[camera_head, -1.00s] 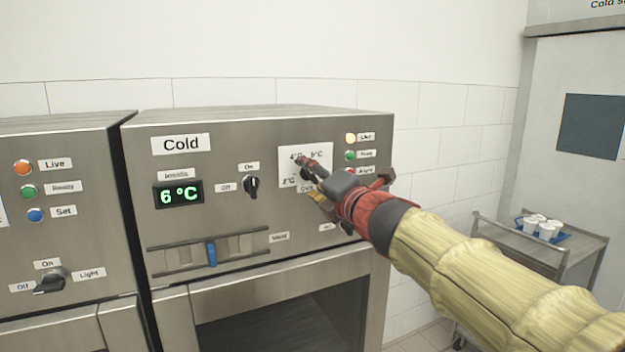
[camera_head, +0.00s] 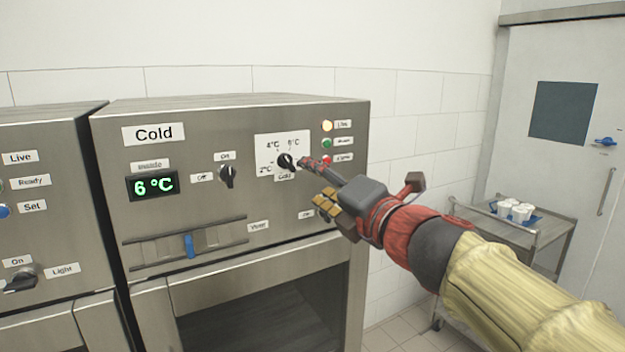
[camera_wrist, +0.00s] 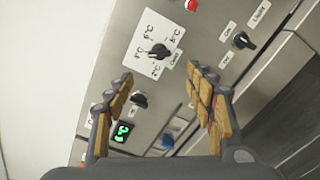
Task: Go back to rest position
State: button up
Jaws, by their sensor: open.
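My gripper (camera_head: 318,182) is in front of the right side of the cold unit (camera_head: 200,120), its fingers pointing at the panel. It is open and empty. The temperature knob (camera_head: 286,161) on its white plate shows just beyond a fingertip in the head view. In the wrist view the two padded fingers (camera_wrist: 160,95) stand wide apart, and the knob (camera_wrist: 159,51) is ahead of them with a visible gap. The display (camera_head: 153,186) reads 6 °C.
An on/off knob (camera_head: 228,176) and a blue-handled vent slider (camera_head: 189,246) are on the same panel. Another steel unit (camera_head: 50,140) adjoins at left. A trolley (camera_head: 545,235) with white cups (camera_head: 515,210) on a blue tray stands at right, before a door (camera_head: 600,170).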

jog(key=w+d+f+m+h, duration=0.2)
jog(key=d+f+m+h, duration=0.7)
jog(key=d+m, duration=0.35)
jog(key=s+d+f+m+g+h, duration=0.1)
jog(key=s+d+f+m+g, duration=0.1)
jog(key=s+d+f+m, duration=0.4)
jog(key=s+d+f+m+g+h, duration=0.1)
jog(key=s+f+m+g, duration=0.2)
jog(key=f, duration=0.4)
jog(key=s+f+m+g, duration=0.2)
jog(key=s+f+m, duration=0.2)
jog(key=s, duration=0.6)
jog(key=s+f+m+g+y, duration=0.1)
jog(key=s+f+m+g, duration=0.1)
jog(key=s+f+m, duration=0.3)
jog(key=s+f, duration=0.3)
jog(key=s, duration=0.1)
jog(key=shift+s+d+f+g, duration=0.15)
jog(key=shift+s+g, duration=0.15)
jog(key=shift+s, duration=0.1)
